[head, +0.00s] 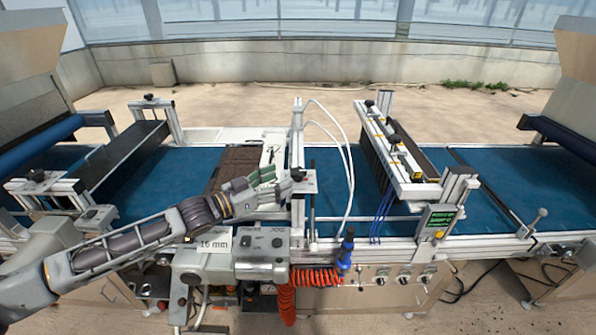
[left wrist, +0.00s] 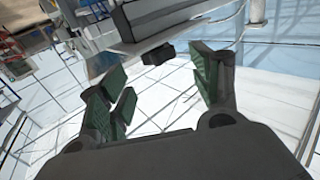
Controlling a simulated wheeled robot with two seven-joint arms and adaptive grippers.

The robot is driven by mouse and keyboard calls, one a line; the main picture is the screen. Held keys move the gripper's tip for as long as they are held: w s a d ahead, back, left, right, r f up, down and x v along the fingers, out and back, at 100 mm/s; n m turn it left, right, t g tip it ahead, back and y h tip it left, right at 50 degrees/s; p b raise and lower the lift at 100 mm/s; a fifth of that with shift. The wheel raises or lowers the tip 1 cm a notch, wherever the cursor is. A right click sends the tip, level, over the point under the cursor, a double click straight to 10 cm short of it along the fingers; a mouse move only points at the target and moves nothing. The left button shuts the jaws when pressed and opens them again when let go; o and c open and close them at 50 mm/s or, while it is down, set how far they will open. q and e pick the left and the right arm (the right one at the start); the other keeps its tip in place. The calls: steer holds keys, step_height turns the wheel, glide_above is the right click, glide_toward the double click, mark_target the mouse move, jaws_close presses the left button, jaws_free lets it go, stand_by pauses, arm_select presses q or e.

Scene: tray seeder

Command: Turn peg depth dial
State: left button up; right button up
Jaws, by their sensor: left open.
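A small black knob (head: 298,174), which looks like the peg depth dial, sits on top of a bracket at the near side of the blue belt. My left gripper (head: 276,183) reaches in from the left with its fingertips close to the knob. It is open and empty. In the left wrist view the same dark knob (left wrist: 158,53) shows between and beyond the green-padded fingers (left wrist: 160,85), apart from them as far as I can tell. My right gripper is not in view.
The blue belt (head: 330,190) runs across the machine. A dark tray (head: 233,165) lies on it behind my gripper. A white upright post (head: 297,135) with white hoses stands just behind the knob.

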mark_target(291, 174)
arm_select(q)
steer(key=shift+p+x, duration=0.45)
steer(key=shift+x, duration=3.25)
steer(key=shift+c, duration=0.4)
steer(key=c, duration=1)
